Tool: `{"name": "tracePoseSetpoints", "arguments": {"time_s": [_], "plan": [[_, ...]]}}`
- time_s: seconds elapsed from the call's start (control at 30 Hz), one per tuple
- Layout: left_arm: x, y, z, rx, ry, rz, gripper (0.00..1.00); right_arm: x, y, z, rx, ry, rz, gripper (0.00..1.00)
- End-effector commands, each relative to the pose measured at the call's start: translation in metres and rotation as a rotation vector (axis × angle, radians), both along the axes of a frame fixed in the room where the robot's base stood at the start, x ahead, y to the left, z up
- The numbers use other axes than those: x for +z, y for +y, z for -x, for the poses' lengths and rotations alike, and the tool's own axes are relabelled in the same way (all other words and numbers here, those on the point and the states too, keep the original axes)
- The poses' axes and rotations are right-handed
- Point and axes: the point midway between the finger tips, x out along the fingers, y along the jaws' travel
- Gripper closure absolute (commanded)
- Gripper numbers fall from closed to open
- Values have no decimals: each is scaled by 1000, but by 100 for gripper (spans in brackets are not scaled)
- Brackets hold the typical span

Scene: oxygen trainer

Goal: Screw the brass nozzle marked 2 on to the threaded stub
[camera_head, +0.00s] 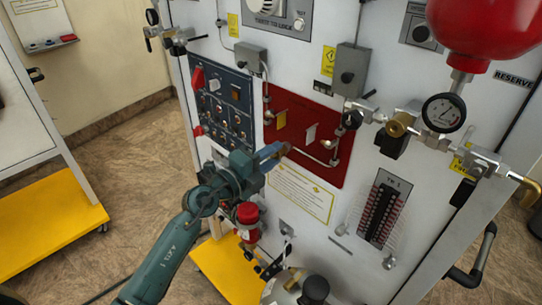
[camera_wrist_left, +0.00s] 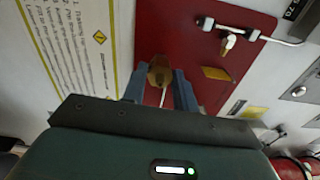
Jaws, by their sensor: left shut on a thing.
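My left gripper (camera_head: 277,151) reaches in from the left, its blue fingers in front of the lower left of the red panel (camera_head: 300,108). In the left wrist view the fingers (camera_wrist_left: 160,88) are shut on the brass nozzle (camera_wrist_left: 159,72), which sits between their tips with the red panel (camera_wrist_left: 188,20) behind. Its mark cannot be read. My right gripper is out of view.
A yellow tag (camera_wrist_left: 217,73) is on the panel. A caution label (camera_head: 300,191) lies below it, and a blue switch panel (camera_head: 222,105) is to its left. A gauge (camera_head: 444,113) and valves are at the right. A red-capped fitting (camera_head: 247,213) is below my gripper.

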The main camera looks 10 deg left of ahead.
Motion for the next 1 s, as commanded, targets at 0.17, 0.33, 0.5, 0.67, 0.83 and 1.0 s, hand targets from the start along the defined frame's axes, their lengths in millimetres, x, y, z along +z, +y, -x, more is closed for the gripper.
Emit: {"name": "tracePoseSetpoints", "arguments": {"time_s": [0.17, 0.33, 0.5, 0.67, 0.83, 1.0], "plan": [[-1, 0, 0, -1, -5, -9, 91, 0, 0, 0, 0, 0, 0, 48], [-1, 0, 0, 0, -40, -65, 91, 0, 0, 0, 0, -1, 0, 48], [-1, 0, 0, -1, -151, -230, 91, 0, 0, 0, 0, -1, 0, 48], [-1, 0, 0, -1, -170, -260, 91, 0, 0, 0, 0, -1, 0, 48], [-1, 0, 0, -1, -177, -270, 91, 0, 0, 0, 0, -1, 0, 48], [-1, 0, 0, -1, -288, -438, 91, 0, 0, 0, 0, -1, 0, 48]]}}
